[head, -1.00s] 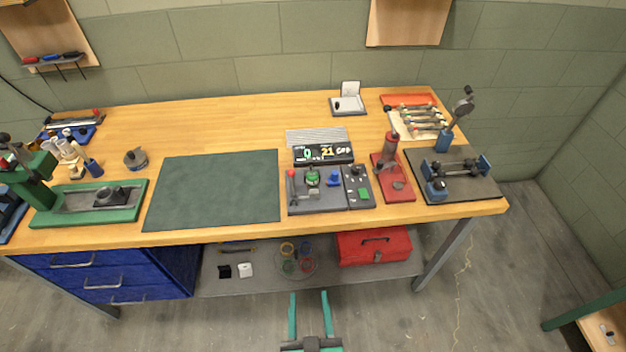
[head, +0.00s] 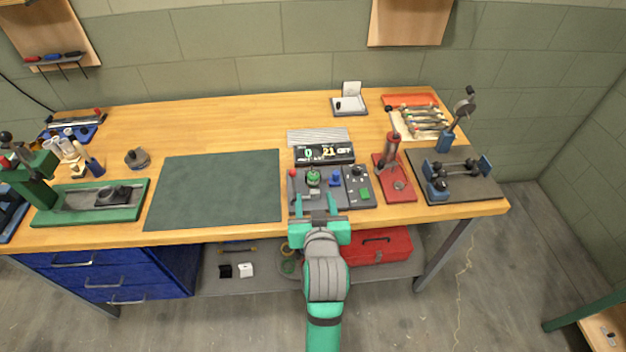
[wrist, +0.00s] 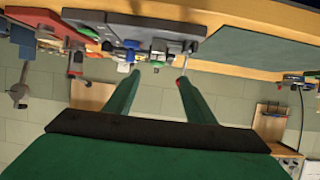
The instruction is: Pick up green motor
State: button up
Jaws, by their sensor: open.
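The green motor (head: 313,177) stands upright on the grey test stand (head: 305,203), between a red-topped lever on its left and a small blue part on its right. My gripper (head: 316,204) is open and empty. In the head view its two fingers lie at the near edge of the stand, on the near side of the motor and apart from it. In the wrist view, which looks upside down, my open fingers (wrist: 159,74) point toward the stand; the motor there is small and hard to make out.
A display box (head: 324,153) stands behind the test stand. A red press (head: 392,160) and a dark fixture plate (head: 470,190) stand to the right. A green mat (head: 215,188) lies flat and clear to the left. The workbench front edge passes beneath my gripper.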

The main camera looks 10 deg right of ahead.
aim_at(314, 177)
jog(key=x, duration=0.5)
jog(key=shift+w+r, duration=0.15)
jog(key=shift+w, duration=0.15)
jog(key=shift+d+x, duration=0.2)
jog(key=shift+x, duration=1.2)
jog(key=shift+d+x, duration=0.15)
jog(key=shift+x, duration=1.2)
jog(key=shift+c, duration=0.6)
jog(key=c, duration=1.1)
notch_tip(314, 177, up, 10)
